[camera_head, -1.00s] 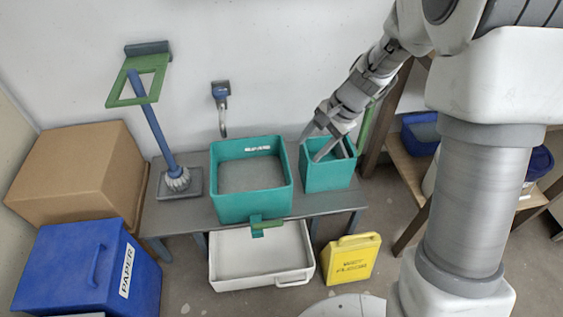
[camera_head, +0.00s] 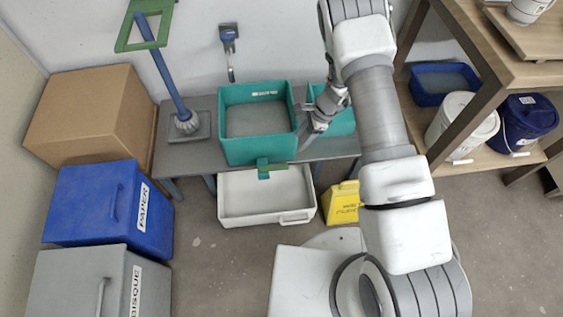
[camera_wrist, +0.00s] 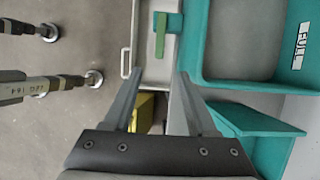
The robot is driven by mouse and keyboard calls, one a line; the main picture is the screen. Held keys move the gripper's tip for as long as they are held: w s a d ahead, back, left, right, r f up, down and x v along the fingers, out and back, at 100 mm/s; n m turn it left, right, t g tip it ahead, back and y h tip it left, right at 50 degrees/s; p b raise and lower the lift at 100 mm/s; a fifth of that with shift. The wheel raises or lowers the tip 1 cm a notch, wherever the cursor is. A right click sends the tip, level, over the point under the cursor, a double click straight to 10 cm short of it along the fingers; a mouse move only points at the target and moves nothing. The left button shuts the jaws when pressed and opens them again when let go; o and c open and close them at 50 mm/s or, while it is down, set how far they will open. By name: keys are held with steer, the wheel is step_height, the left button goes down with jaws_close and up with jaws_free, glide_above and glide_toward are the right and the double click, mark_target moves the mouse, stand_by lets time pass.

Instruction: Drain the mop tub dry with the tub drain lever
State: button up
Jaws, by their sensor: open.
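The teal mop tub (camera_head: 232,146) stands on a grey bench with a flat grey surface inside. It fills the right of the wrist view (camera_wrist: 192,45), where its label reads FULL. The green tub drain lever (camera_head: 270,169) sticks out from the middle of the tub's front, low down, over a white basin (camera_head: 235,214). The lever shows beyond my fingertips in the wrist view (camera_wrist: 161,36). My gripper (camera_head: 304,138) is open and empty by the tub's right front corner, apart from the lever. Its two fingers (camera_wrist: 160,82) point toward the lever and basin.
A smaller teal bucket (camera_head: 342,126) stands right of the tub, close to my gripper. A yellow sign (camera_head: 341,205) stands on the floor beside the basin. A mop-like blue pole (camera_head: 165,75) stands left. Blue (camera_head: 95,205) and grey bins stand at left; shelving is at right.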

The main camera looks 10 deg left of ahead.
mark_target(279, 166)
steer(key=b+x, duration=0.4)
steer(key=x, duration=1.3)
steer(key=shift+s+a+r+b, duration=0.1)
steer(key=shift+b, duration=0.2)
jaws_close()
stand_by(0.5)
